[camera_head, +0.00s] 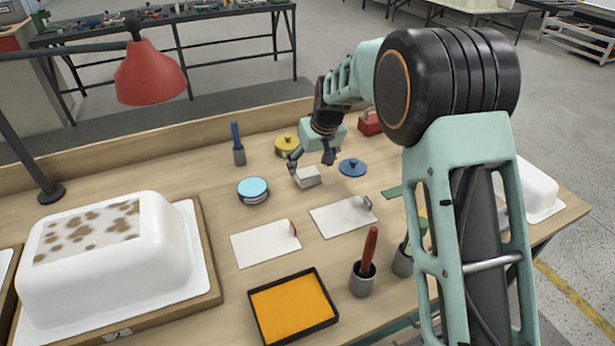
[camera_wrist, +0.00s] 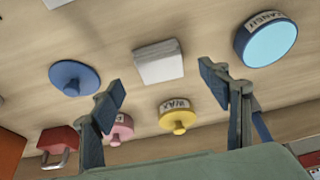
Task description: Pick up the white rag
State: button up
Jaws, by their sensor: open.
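The white rag (camera_head: 307,177) is a small folded block lying flat on the wooden workbench (camera_head: 215,180). It also shows in the wrist view (camera_wrist: 159,62), at upper centre, whole and uncovered. My gripper (camera_head: 311,160) is open and empty, pointing down above the rag. In the head view its fingers show just behind and over the rag. In the wrist view the two fingertips (camera_wrist: 162,84) are spread wider than the rag, which appears between and beyond them. I see no contact with the rag.
A blue lid (camera_head: 353,167), a yellow tin (camera_head: 286,144) and a light-blue-topped tin (camera_head: 253,188) stand around the rag. White sheets (camera_head: 265,243), an orange tray (camera_head: 330,313) and a cup with a red-handled tool (camera_head: 363,284) lie nearer. A spotted white tub shell (camera_head: 160,245) and red lamp (camera_head: 148,72) are left.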

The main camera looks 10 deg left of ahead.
aim_at(307, 171)
jog(key=shift+x, duration=2.65)
jog(key=shift+w+a+r, duration=0.1)
jog(key=shift+r, duration=0.05)
jog(key=c, duration=1.3)
jog(key=shift+o, duration=0.2)
jog(key=shift+r, duration=0.1)
jog(key=shift+r, duration=0.25)
notch_tip(307, 171, up, 2)
jog(key=shift+r, duration=0.1)
jog(key=s+d+r, duration=0.8)
jog(key=s+r, duration=0.2)
jog(key=s, duration=0.1)
jog(key=shift+d, duration=0.2)
jog(key=shift+s, duration=0.1)
